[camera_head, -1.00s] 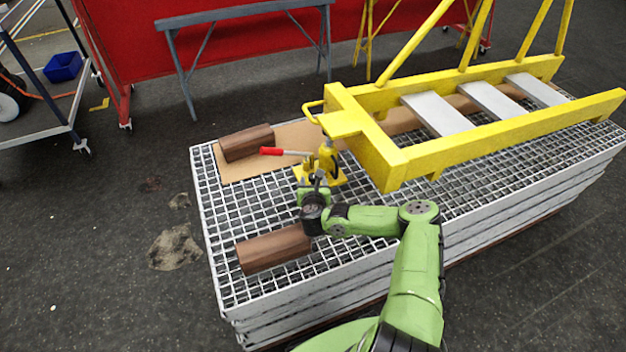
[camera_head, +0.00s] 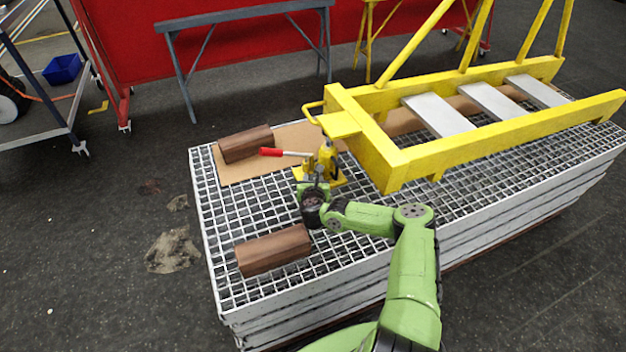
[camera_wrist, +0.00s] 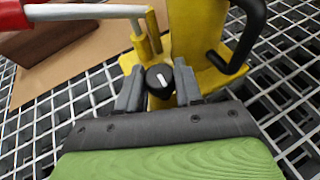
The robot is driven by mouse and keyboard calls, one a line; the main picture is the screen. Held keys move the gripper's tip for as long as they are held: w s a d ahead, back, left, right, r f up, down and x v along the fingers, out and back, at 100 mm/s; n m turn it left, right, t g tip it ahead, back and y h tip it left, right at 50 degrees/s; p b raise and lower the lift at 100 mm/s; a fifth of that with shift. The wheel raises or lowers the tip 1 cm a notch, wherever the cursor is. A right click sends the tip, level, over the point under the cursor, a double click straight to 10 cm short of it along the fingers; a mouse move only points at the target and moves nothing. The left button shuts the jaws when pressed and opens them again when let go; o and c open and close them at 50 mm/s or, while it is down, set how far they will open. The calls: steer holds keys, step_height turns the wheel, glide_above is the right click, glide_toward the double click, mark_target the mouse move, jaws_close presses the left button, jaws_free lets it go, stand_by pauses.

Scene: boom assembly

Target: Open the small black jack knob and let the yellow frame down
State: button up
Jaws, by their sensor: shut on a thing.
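The yellow jack (camera_head: 327,160) stands on the grating under the near left end of the yellow frame (camera_head: 395,155), which is held up and spans to the right. The jack's handle with its red grip (camera_head: 271,152) points left. In the wrist view the small black knob (camera_wrist: 160,77), with a white mark on top, sits at the jack's base between my fingers. My gripper (camera_wrist: 158,92) is shut on the knob, one grey finger on each side. In the head view my gripper (camera_head: 314,185) is at the jack's near side, and the knob is hidden there.
A brown board (camera_head: 236,170) lies under the rear block. A black hook-shaped bar (camera_wrist: 245,40) rises beside the jack. Bare grating (camera_head: 225,215) is free at left.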

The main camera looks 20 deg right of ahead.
steer(key=shift+d+n, duration=0.1)
steer(key=shift+n, duration=0.2)
steer(key=n+y, duration=0.2)
steer(key=n+t+y, duration=0.1)
steer(key=n+y, duration=0.1)
steer(key=y, duration=0.1)
steer(key=shift+d, duration=0.2)
steer(key=shift+n+y, duration=1.4)
steer(key=shift+y, duration=0.4)
steer(key=shift+g, duration=0.3)
steer(key=o, duration=1)
